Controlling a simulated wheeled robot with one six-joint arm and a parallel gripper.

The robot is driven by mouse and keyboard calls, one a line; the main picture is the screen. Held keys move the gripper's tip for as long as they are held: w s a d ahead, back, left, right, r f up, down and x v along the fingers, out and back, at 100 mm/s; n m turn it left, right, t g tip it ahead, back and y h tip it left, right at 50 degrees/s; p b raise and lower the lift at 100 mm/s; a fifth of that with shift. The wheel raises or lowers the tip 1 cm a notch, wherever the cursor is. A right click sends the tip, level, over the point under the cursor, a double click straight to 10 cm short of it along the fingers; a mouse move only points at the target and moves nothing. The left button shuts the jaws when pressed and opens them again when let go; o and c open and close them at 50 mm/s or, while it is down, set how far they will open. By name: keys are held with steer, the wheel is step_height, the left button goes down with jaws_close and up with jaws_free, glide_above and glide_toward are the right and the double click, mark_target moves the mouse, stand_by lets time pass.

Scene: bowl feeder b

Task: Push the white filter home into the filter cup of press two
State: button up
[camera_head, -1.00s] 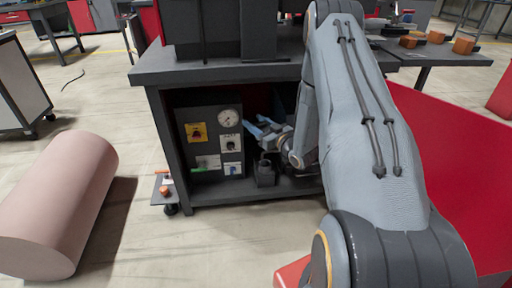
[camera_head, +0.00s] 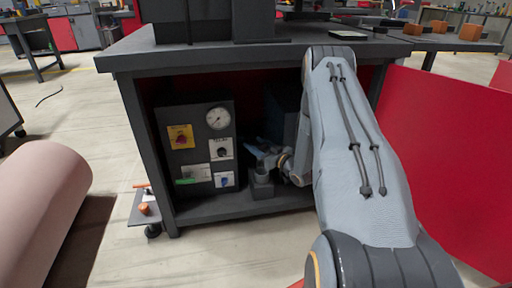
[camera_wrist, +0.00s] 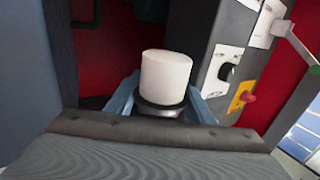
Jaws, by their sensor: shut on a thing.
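The white filter (camera_wrist: 166,78) is a plain white cylinder, standing upright in the wrist view between the blue fingers of my gripper (camera_wrist: 162,97). My gripper is shut on it, near its lower end. A dark round ring (camera_wrist: 160,108) shows just under the filter; I cannot tell whether it touches. In the head view my gripper (camera_head: 264,154) reaches into the bench's open shelf, just behind and above a dark cup-like part (camera_head: 262,187) on the shelf floor. The filter cannot be made out there. I cannot tell which part is press two.
A control box (camera_head: 197,150) with gauge and switches stands left of my gripper, also in the wrist view (camera_wrist: 228,70). A pale roll (camera_head: 40,215) lies left on the floor.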

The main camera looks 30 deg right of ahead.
steer(key=shift+a+r+p, duration=0.1)
steer(key=shift+a+p, duration=0.05)
steer(key=shift+p, duration=0.15)
step_height(320, 180, down, 6)
steer(key=b, duration=0.3)
stand_by(0.4)
steer(key=shift+f+p, duration=0.5)
steer(key=shift+f, duration=0.8)
stand_by(5.4)
